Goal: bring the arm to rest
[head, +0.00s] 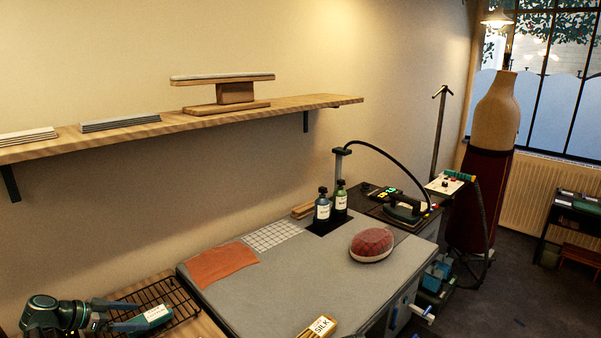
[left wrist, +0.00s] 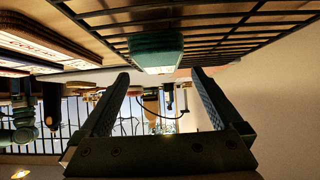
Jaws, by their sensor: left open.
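My left arm comes in at the lower left of the head view. My left gripper (head: 136,317) points to the right, low over the black wire rack (head: 172,292). Its jaws are open. A small teal box with a white label (head: 155,314) is on the rack just by the fingertips. In the left wrist view, which looks upside down, the two fingers (left wrist: 160,80) stand wide apart with nothing gripped. The teal box (left wrist: 156,50) shows beyond the fingertips, apart from them. My right gripper is not in view.
A grey padded table (head: 300,290) holds an orange cloth (head: 222,264), a red pressing cushion (head: 371,243), two bottles (head: 322,208) and a SILK box (head: 320,326). An iron (head: 405,212) stands behind. A wooden shelf (head: 200,119) runs above. The table's middle is clear.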

